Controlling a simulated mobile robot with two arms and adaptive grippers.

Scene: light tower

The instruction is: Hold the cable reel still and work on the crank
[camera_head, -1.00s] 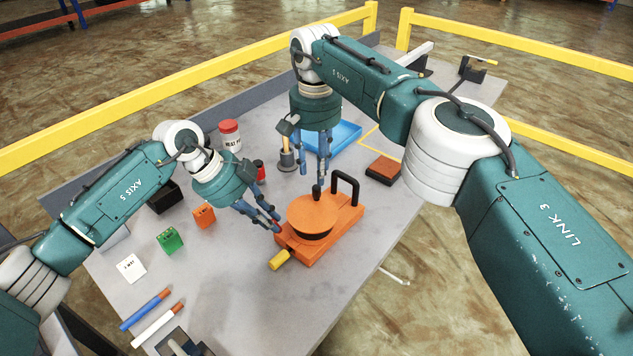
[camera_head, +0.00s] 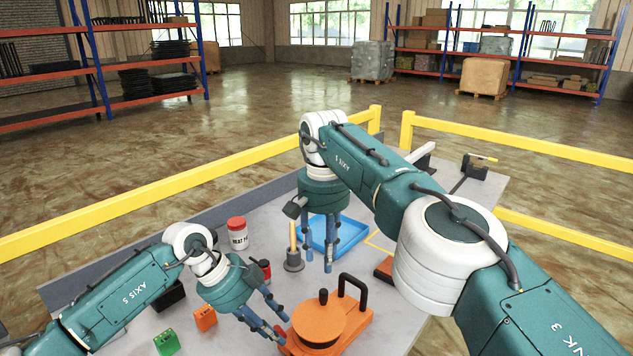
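The orange cable reel (camera_head: 318,322) stands on the grey table at the bottom edge of the head view. It has a black knob (camera_head: 323,297) on top and a black hoop handle (camera_head: 353,292) at its far right. The crank's yellow grip is out of view below the frame. My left gripper (camera_head: 286,328) is at the reel's left side, its fingers apart and its tips close to the reel; contact is unclear. My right gripper (camera_head: 318,264) points down above and behind the knob, fingers apart and empty, with a visible gap to the knob.
Behind the reel are a grey holder with a wooden-handled tool (camera_head: 293,258), a red-lidded white jar (camera_head: 238,234), and a blue tray (camera_head: 336,232). Orange (camera_head: 205,318) and green (camera_head: 167,342) blocks lie left. Yellow rails (camera_head: 200,197) border the table.

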